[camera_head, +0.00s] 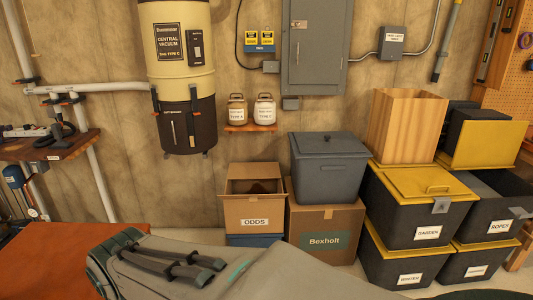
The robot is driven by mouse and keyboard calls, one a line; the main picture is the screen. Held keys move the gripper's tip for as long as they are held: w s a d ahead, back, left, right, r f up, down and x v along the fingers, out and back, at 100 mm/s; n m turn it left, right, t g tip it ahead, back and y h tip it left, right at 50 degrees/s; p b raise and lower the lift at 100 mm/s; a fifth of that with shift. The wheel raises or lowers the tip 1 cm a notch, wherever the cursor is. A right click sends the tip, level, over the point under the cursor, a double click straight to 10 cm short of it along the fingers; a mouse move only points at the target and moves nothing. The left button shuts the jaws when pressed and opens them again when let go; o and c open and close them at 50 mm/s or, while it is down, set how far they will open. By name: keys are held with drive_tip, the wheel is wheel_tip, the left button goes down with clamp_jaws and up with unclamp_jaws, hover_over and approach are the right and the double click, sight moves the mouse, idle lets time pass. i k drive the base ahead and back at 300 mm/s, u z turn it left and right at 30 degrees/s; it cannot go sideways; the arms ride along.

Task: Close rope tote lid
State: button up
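The rope tote is a black bin with a white label reading "ROPES" (500,226). It stands at the right edge, on top of another black tote. Its top is open and its dark inside shows. Its yellow lid (488,145) is tipped up at the back of the tote, roughly upright. A grey arm link of mine crosses the bottom of the view. My gripper is not in view.
A closed GARDEN tote (415,222) stands just left, with a tall wooden box (402,125) on its back part. A grey lidded bin (328,168) sits on a Bexholt carton (325,232). An open ODDS box (254,207) and an orange-brown surface (60,265) lie further left.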

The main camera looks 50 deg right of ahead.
sight(485, 144)
drive_tip(key=z, duration=0.45)
drive_tip(key=k, duration=0.6)
drive_tip(key=z, duration=0.95)
drive_tip(key=k, duration=0.75)
drive_tip(key=z, duration=1.5)
drive_tip(key=i, duration=1.25)
drive_tip(key=z, duration=0.95)
drive_tip(key=i, duration=1.8)
drive_tip(key=u, duration=0.7)
drive_tip(key=i, duration=1.15)
drive_tip(key=u, duration=0.95)
